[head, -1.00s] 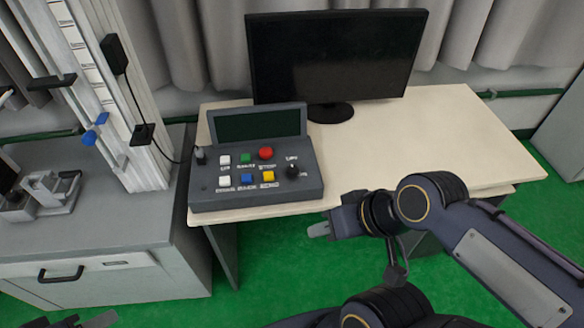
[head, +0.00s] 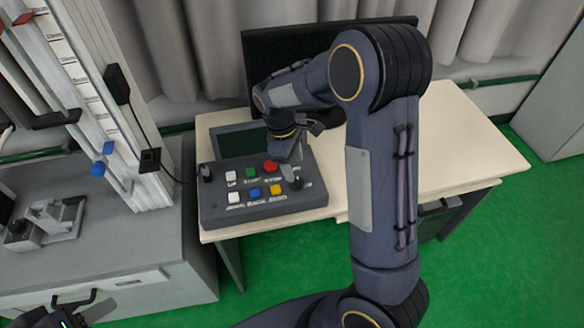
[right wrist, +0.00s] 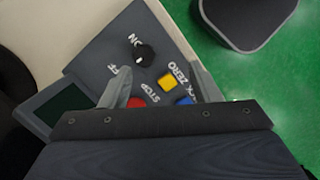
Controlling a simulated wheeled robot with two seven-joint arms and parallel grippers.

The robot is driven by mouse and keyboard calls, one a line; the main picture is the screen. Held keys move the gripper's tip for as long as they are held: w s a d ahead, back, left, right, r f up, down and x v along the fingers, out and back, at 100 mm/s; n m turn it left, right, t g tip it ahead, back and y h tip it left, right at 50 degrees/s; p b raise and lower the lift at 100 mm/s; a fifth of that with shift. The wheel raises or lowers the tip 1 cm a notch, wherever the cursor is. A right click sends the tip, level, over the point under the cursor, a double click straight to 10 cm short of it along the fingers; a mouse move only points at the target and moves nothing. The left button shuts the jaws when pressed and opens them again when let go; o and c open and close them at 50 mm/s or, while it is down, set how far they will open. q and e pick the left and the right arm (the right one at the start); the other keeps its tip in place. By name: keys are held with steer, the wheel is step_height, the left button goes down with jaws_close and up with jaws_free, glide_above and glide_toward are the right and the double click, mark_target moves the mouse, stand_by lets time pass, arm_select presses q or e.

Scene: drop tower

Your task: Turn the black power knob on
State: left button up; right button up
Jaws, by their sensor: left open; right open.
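The black power knob (head: 297,183) is on the right side of the grey control box (head: 222,215). In the right wrist view the knob (right wrist: 144,54) sits ahead of the fingertips, between ON and OFF lettering, with a white mark on its lower left. My right gripper (head: 290,160) is open and empty over the box's right part. In the right wrist view its two fingers (right wrist: 160,78) are spread, with the knob apart from both and past their tips. My left gripper (head: 90,312) is at the lower left edge, partly cut off, open and away from the box.
The box also has a red button (head: 271,166), a yellow button (head: 275,190), a blue button (head: 254,192) and a small black lever (head: 206,173). A monitor (head: 290,50) stands behind my right arm. The desk (head: 460,150) is clear at right. A tower (head: 75,100) stands left.

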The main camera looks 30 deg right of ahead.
mark_target(298, 181)
arm_select(q)
steer(key=shift+w+a+r+p, duration=0.1)
steer(key=shift+w+r+p, duration=0.2)
steer(key=shift+r+p, duration=0.3)
steer(key=shift+w+a+r+p, duration=0.1)
steer(key=shift+w+r+p, duration=0.25)
steer(key=shift+r, duration=0.35)
arm_select(e)
steer(key=shift+w+d+f+n+g+h, duration=0.15)
steer(key=shift+w+d+f+n+h, duration=0.2)
steer(key=shift+f, duration=1.35)
steer(key=shift+w+d+f+n+g+h, duration=0.1)
steer(key=shift+w+d+f+n+h, duration=0.15)
steer(key=shift+f, duration=1.45)
steer(key=shift+w+d+f+n+g+h, duration=0.15)
steer(key=shift+w+d+f+n+h, duration=0.2)
steer(key=shift+f, duration=1.35)
arm_select(q)
steer(key=shift+s, duration=0.1)
arm_select(e)
steer(key=shift+s, duration=0.1)
steer(key=c, duration=1)
